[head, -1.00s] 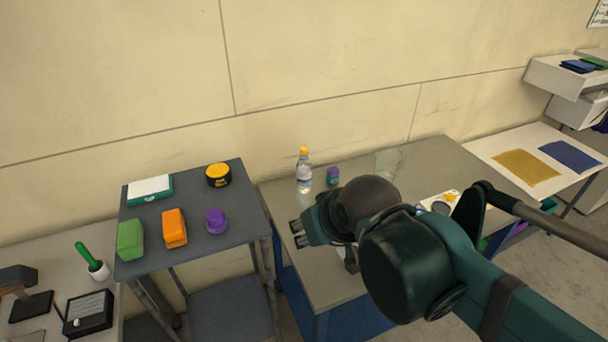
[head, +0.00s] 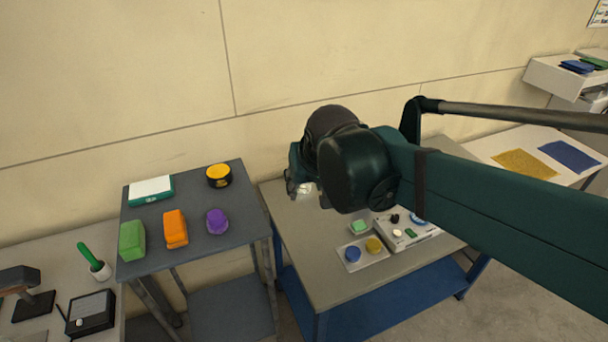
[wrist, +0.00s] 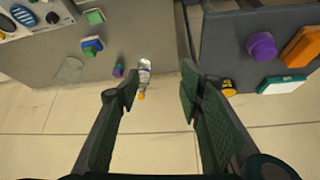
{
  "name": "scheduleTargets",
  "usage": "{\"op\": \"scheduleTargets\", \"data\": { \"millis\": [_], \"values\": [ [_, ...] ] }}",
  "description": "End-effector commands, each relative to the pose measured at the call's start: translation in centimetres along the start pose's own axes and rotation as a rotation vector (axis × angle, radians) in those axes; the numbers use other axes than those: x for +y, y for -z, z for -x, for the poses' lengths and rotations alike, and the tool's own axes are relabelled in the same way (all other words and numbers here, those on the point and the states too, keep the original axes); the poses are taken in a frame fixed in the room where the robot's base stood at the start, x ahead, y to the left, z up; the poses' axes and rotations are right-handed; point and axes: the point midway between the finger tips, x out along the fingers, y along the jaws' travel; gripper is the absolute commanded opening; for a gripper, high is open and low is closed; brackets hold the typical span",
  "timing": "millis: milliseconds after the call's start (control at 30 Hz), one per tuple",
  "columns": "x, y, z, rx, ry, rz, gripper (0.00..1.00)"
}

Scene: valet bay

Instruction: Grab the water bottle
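The water bottle (wrist: 144,72) is clear with a pale label and a yellow cap. In the wrist view it is on the grey table (wrist: 60,45), ahead of the fingers and nearer the left finger. My gripper (wrist: 160,84) is open and nothing is held between its fingers. In the head view my gripper (head: 307,194) is over the back left of the table, pointing down. My wrist hides most or all of the bottle there; a small pale patch shows between the fingers.
A small purple-and-green item (wrist: 118,70) is close beside the bottle. A white control panel (head: 405,228) and a small tray with coloured pieces (head: 375,257) are on the same table. A dark side table (head: 190,250) at left holds orange, green, purple and yellow-black items. The wall is behind.

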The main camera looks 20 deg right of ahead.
Motion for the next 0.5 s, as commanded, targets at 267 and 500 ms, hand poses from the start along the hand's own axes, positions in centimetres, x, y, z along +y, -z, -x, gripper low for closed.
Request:
{"op": "scheduleTargets", "data": {
  "millis": [267,500],
  "values": [
    [0.5,4.6,-2.1,-0.015,-0.039,-0.064,0.37],
    [1.0,8.2,-4.3,-0.026,-0.074,-0.122,0.37]
  ]
}}
